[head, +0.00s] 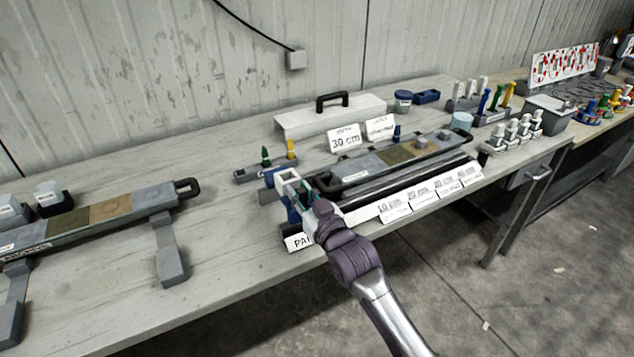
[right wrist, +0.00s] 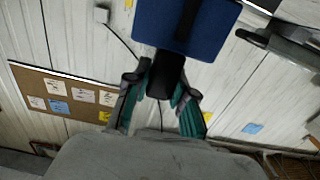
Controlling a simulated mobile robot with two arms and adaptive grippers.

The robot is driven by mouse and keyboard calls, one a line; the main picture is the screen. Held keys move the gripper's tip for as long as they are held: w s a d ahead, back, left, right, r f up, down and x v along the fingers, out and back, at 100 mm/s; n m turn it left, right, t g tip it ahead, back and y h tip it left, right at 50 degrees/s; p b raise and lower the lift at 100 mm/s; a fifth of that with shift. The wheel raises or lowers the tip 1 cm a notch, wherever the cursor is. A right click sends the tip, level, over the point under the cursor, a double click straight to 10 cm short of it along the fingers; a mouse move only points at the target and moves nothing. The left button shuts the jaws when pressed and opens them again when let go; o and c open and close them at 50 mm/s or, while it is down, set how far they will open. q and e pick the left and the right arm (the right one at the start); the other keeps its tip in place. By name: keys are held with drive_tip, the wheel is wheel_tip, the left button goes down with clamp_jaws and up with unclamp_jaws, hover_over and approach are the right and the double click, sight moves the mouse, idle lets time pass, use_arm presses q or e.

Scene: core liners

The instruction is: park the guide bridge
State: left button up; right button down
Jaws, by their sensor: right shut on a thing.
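My right gripper (head: 305,195) is over the near edge of the bench, at the left end of the core tray (head: 385,163). In the right wrist view my gripper (right wrist: 163,90) is shut on the black handle of a blue piece, which I take to be the guide bridge (right wrist: 200,25). In the head view the bridge (head: 293,214) is mostly hidden behind the gripper, with a little blue showing. A white label starting "PA" (head: 296,242) is on the bench edge just below; my arm covers the rest of it. My left gripper is not in view.
Length cards (head: 418,205) line the front edge. A white cover with a black handle (head: 335,113) stands behind the tray. Green and yellow pegs (head: 265,157) stand in a holder to the left. Another core tray (head: 100,215) lies at far left, with bare bench between.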

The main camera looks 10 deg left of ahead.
drive_tip(key=shift+s+a, duration=0.3)
drive_tip(key=shift+a, duration=0.1)
drive_tip(key=c, duration=1)
unclamp_jaws()
drive_tip(key=shift+s+a, duration=0.1)
drive_tip(key=shift+a, duration=0.05)
drive_tip(key=shift+o, duration=0.2)
drive_tip(key=shift+s+d, duration=0.3)
drive_tip(key=shift+d, duration=0.1)
drive_tip(key=v, duration=1.1)
drive_tip(key=shift+a, duration=0.1)
